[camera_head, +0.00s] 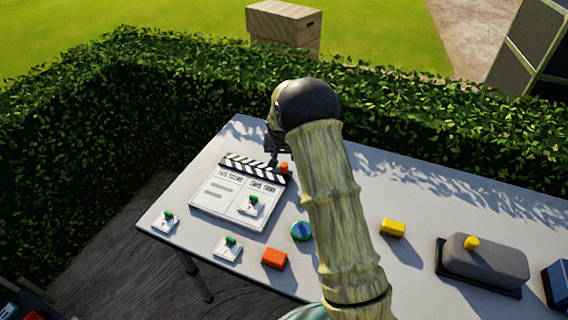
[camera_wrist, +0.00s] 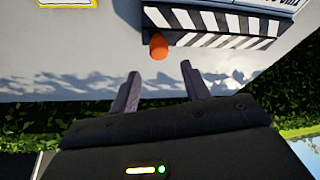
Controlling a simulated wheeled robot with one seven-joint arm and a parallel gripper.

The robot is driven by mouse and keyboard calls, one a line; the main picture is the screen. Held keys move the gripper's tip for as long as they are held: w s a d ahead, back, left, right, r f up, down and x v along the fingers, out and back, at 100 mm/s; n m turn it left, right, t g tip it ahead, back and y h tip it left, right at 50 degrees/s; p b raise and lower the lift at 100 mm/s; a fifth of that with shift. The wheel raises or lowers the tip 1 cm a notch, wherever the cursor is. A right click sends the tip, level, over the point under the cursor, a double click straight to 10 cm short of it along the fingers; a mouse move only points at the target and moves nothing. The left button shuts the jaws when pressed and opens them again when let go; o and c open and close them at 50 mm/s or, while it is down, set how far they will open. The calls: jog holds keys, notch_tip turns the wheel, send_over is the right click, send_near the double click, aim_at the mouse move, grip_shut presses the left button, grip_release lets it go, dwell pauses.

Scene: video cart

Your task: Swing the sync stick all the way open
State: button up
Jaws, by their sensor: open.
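The clapperboard (camera_head: 222,193) lies on the table with its white written face up. Its black-and-white striped sync stick (camera_head: 253,169) runs along the far edge of the board; I cannot tell exactly how wide any gap is. An orange knob (camera_head: 284,168) sits at the stick's right end. In the wrist view, the striped stick (camera_wrist: 222,24) is at the top and the orange knob (camera_wrist: 158,46) is at its left end. My gripper (camera_wrist: 161,72) is open and empty, with the knob just beyond and between its fingertips, apart from them. In the head view, my gripper (camera_head: 275,155) is partly hidden.
The grey table (camera_head: 345,190) also holds small green-topped switches (camera_head: 228,247), an orange block (camera_head: 274,258), a teal round button (camera_head: 301,231), a yellow block (camera_head: 393,228) and a dark grey device (camera_head: 490,264). A hedge (camera_head: 420,120) borders the far side.

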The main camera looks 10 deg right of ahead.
aim_at(284, 164)
jog(key=p+x, duration=0.1)
jog(key=x, duration=0.7)
jog(key=shift+f, duration=0.15)
jog(key=c, duration=1)
